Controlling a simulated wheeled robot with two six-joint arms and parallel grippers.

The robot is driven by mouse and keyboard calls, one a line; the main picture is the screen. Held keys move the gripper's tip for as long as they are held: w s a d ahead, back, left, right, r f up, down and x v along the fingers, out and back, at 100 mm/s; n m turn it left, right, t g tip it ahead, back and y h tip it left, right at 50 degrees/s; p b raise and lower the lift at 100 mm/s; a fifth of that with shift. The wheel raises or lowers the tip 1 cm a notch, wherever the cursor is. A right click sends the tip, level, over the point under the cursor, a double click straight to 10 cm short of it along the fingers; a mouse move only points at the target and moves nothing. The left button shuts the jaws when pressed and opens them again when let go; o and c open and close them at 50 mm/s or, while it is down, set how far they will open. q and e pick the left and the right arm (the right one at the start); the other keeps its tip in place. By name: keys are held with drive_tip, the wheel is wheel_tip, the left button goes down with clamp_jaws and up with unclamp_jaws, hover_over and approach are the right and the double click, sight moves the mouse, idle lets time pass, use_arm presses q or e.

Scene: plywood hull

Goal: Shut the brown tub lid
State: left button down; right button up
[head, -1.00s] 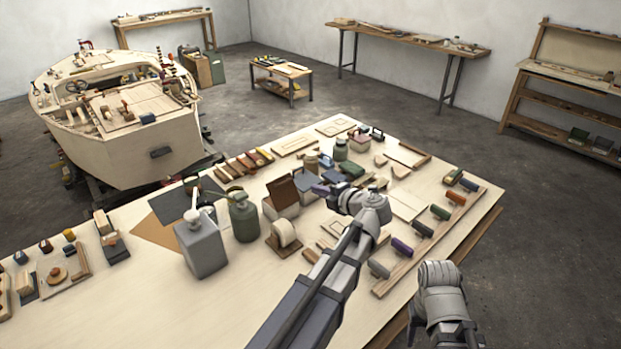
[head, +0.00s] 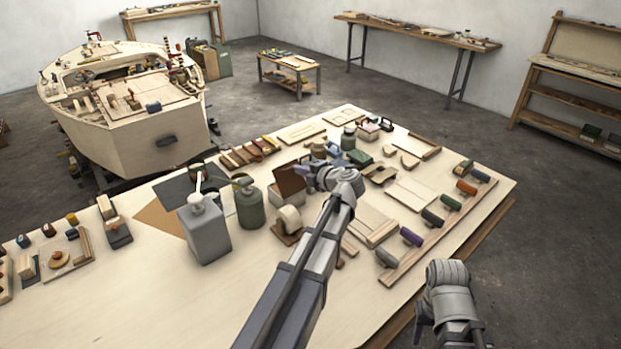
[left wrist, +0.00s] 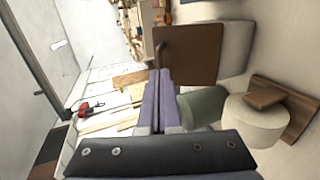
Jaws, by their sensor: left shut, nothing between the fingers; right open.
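The brown tub lid (head: 291,180) stands raised and tilted on its pale tub (head: 288,198), near the middle of the bench. In the left wrist view, the lid (left wrist: 188,55) is a flat brown panel by the fingertips, with the pale tub (left wrist: 236,48) beside it. My left gripper (head: 308,168) is at the lid's right, far side in the head view. Its fingers (left wrist: 160,80) are shut with nothing between them. I cannot tell whether they touch the lid. My right gripper (head: 424,312) is open and empty, off the bench's right edge.
A grey pump bottle (head: 205,232) and a green one (head: 249,207) stand left of the tub. A tape roll (head: 289,220) is just in front of it. Small blocks and tins crowd behind. A rail with coloured handles (head: 432,218) lies right. The bench front is clear.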

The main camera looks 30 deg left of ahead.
sight(293, 179)
use_arm(q)
drive_tip(key=shift+x, duration=0.9)
drive_tip(key=shift+a, duration=0.1)
drive_tip(key=shift+w+a, duration=0.25)
drive_tip(key=shift+a, duration=0.25)
drive_tip(key=shift+w+a, duration=0.2)
drive_tip(key=shift+a, duration=0.35)
drive_tip(key=b+x, duration=0.2)
drive_tip(key=x, duration=0.3)
drive_tip(key=shift+a, duration=0.15)
drive_tip(key=shift+w+a+f+b, duration=0.3)
drive_tip(key=shift+a+f+b, duration=0.3)
drive_tip(key=shift+a, duration=0.1)
drive_tip(key=shift+w+a+f+b, duration=0.25)
drive_tip(key=shift+a+f+b, duration=0.3)
drive_tip(key=shift+a, duration=0.15)
drive_tip(key=shift+f, duration=0.1)
